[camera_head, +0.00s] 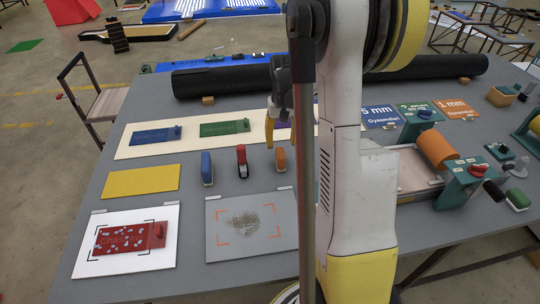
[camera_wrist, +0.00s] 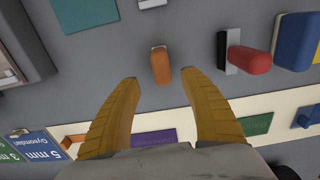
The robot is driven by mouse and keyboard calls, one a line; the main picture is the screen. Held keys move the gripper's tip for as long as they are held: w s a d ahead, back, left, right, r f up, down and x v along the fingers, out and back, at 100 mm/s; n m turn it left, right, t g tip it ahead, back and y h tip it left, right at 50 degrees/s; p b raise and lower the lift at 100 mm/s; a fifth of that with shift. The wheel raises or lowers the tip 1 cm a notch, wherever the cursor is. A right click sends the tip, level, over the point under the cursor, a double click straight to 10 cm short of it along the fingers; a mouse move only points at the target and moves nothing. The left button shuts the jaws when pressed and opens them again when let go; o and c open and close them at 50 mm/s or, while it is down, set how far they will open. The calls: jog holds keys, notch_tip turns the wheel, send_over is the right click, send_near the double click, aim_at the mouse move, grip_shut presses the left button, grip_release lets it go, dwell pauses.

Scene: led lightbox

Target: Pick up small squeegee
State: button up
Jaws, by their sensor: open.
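A small orange block-like tool (camera_head: 280,158), the smallest of three hand tools in a row and seemingly the small squeegee, stands on the grey table. It also shows in the wrist view (camera_wrist: 160,65), ahead of and between my fingertips. My gripper (camera_wrist: 159,76) is open, with its two yellow fingers spread and nothing between them. In the head view, a yellow finger of my gripper (camera_head: 270,128) shows above the table, behind the orange tool; my arm hides much of the rest. The gap in height to the tool is hard to judge.
A red tool with a black and white part (camera_head: 242,162) and a blue tool (camera_head: 207,168) stand left of the orange one. A grey panel with a dark smudge (camera_head: 225,245) lies in front. A cream strip (camera_head: 135,150) with colored plates lies behind.

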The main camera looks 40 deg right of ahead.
aim_at(282, 151)
notch_tip(282, 151, down, 4)
jog(key=shift+r+b, duration=0.15)
jog(key=shift+b, duration=0.25)
notch_tip(282, 151, down, 5)
jog(key=shift+w+a+f+b, duration=0.1)
jog(key=shift+f+b, duration=0.1)
jog(key=shift+b, duration=0.85)
jog(key=shift+r, duration=0.1)
grip_shut()
